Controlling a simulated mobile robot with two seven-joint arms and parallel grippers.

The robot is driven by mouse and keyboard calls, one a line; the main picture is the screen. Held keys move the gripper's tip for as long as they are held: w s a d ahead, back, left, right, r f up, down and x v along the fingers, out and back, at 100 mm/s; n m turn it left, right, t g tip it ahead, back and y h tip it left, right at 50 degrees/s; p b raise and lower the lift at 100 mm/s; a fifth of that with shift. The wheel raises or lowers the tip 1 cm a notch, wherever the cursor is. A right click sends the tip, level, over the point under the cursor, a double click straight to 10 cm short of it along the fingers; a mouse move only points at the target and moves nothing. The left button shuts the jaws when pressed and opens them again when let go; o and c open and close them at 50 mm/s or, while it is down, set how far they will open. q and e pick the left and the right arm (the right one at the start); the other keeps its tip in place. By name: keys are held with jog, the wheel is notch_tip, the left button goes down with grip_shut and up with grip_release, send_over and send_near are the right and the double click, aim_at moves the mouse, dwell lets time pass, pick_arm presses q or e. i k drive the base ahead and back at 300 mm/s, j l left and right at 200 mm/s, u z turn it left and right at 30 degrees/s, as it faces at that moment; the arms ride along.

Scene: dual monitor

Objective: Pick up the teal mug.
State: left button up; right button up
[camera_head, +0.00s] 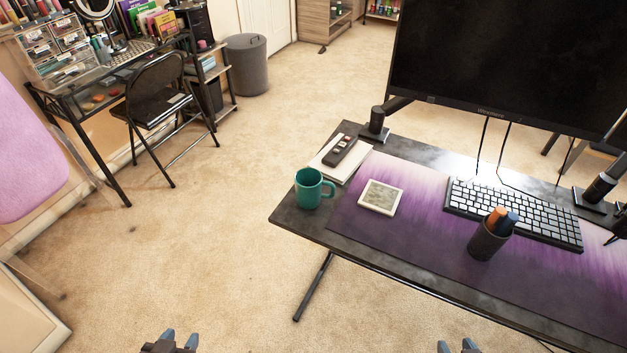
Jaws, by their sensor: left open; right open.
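The teal mug (309,189) stands upright on the front left corner of the dark desk (300,222). Its handle points right. My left gripper (179,340) is at the bottom edge of the picture, left of the desk and well apart from the mug. It is open and empty. My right gripper (457,346) is at the bottom edge further right, in front of the desk, open and empty. Only the fingertips of both grippers show clearly.
A white coaster (380,197) lies right of the mug on the purple mat (420,240). Behind the mug are a remote (341,150) and a notebook (335,170).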

aim_at(308, 182)
jog(key=i+j+z, duration=0.3)
jog(key=j, duration=0.3)
jog(key=i+j+z, duration=0.1)
jog(key=j+z, duration=0.2)
jog(key=j, duration=0.25)
jog(key=i+j+z, duration=0.1)
jog(key=j+z, duration=0.2)
jog(key=j, duration=0.35)
jog(key=j+z, duration=0.3)
jog(key=j, duration=0.35)
jog(key=j+z, duration=0.3)
jog(key=j, duration=0.35)
jog(key=k+j+z, duration=0.15)
jog(key=j+z, duration=0.15)
jog(key=j, duration=0.35)
jog(key=k+j+z, duration=0.3)
jog(key=j, duration=0.35)
jog(key=i, duration=0.1)
